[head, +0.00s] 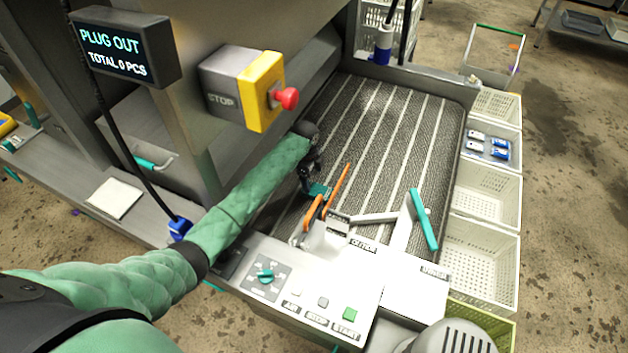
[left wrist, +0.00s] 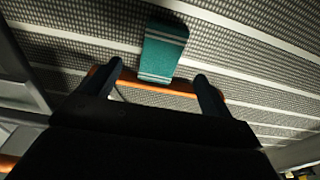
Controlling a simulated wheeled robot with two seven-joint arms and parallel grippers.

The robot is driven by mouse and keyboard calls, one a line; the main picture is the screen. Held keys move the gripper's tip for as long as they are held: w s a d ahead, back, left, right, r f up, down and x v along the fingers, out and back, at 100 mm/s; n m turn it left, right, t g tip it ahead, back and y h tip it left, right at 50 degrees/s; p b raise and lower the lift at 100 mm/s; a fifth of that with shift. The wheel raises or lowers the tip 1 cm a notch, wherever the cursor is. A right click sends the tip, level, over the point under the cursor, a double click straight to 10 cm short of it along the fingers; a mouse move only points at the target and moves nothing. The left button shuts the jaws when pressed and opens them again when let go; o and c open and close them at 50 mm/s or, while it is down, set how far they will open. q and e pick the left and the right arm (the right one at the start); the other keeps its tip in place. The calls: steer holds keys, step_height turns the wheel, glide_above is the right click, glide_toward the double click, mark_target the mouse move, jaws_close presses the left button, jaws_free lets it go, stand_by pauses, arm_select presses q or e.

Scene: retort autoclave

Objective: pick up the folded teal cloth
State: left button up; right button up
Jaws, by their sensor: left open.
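The folded teal cloth (left wrist: 164,50) lies on the grey, white-striped ribbed mat and has pale stripes near its end. In the left wrist view it is just beyond my left gripper (left wrist: 160,76), with its near end between the two fingertips. The fingers are apart and nothing is seen held. In the head view the cloth (head: 319,190) is a small teal patch, partly hidden by my left gripper (head: 309,182), which is low over the mat. I cannot tell whether the fingers touch the cloth. My right gripper is not in view.
Orange rods (head: 341,184) stand close to the cloth in the head view. The control panel (head: 300,290) is in front, a red stop button (head: 288,98) overhead. White crates (head: 487,190) line the mat's right side. The far mat is clear.

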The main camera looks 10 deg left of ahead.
mark_target(318, 190)
arm_select(q)
steer(key=shift+w+d+r, duration=0.15)
steer(key=shift+r, duration=0.05)
steer(key=shift+d, duration=0.1)
steer(key=shift+d+f+p, duration=0.2)
steer(key=shift+f+p, duration=0.45)
steer(key=shift+f, duration=0.25)
steer(key=shift+f+p, duration=0.5)
steer(key=f+p, duration=0.2)
steer(key=f, duration=0.1)
steer(key=shift+d+f, duration=0.25)
steer(key=shift+d, duration=0.15)
steer(key=shift+f+p, duration=0.3)
steer(key=shift+f, duration=0.25)
steer(key=c, duration=1.1)
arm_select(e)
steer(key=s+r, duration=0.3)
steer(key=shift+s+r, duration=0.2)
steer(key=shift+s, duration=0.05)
arm_select(q)
steer(key=shift+r, duration=0.1)
